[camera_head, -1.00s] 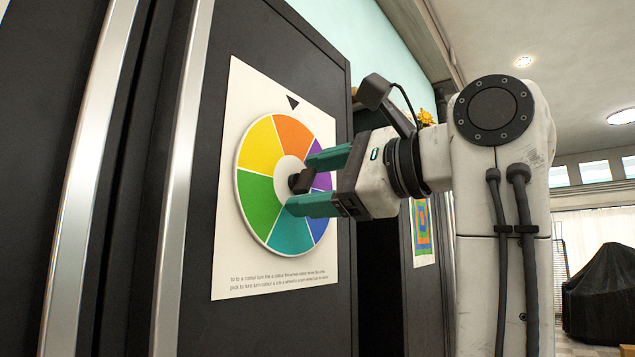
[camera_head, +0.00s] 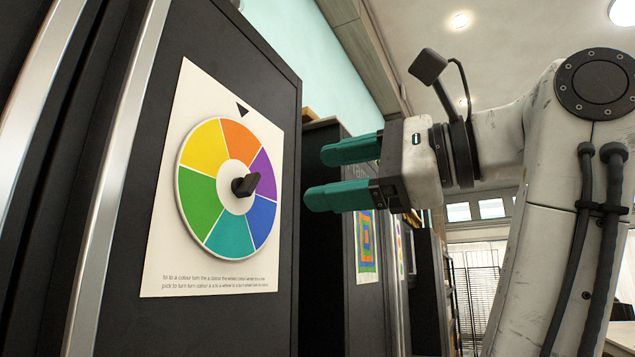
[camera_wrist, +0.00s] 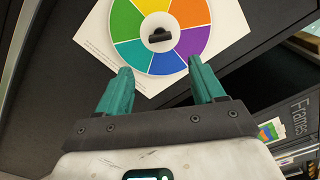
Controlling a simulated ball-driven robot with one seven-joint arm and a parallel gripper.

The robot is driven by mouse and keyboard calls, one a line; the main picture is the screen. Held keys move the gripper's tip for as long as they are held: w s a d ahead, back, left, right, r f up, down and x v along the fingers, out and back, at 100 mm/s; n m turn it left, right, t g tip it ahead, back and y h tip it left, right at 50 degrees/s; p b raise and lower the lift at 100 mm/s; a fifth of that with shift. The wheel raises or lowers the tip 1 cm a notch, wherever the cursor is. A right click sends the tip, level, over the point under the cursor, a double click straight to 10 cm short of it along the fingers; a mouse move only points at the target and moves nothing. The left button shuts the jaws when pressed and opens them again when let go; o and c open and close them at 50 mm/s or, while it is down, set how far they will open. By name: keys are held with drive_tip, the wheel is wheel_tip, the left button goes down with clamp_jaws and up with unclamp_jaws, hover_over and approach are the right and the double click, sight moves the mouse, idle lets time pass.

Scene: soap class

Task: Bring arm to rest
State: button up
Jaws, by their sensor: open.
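My gripper (camera_head: 330,174) is open and empty, its two teal fingers apart, to the right of the colour wheel (camera_head: 203,190) and clear of it. The wheel sits on a white sheet (camera_head: 160,265) on a dark upright panel, with a black knob (camera_head: 247,184) at its centre. The orange sector is nearest the black triangle pointer (camera_head: 243,110) above the wheel. In the wrist view the fingers (camera_wrist: 162,85) point toward the wheel (camera_wrist: 128,22), and its knob (camera_wrist: 174,34) stands free between and beyond the fingertips.
The dark cabinet (camera_head: 270,65) fills the left, with a metal edge strip (camera_head: 125,170). Behind my gripper is another dark cabinet (camera_head: 325,270) and a colourful concentric-square picture (camera_head: 366,245). The space between my fingers and the wheel is clear.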

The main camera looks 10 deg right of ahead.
idle(0.5)
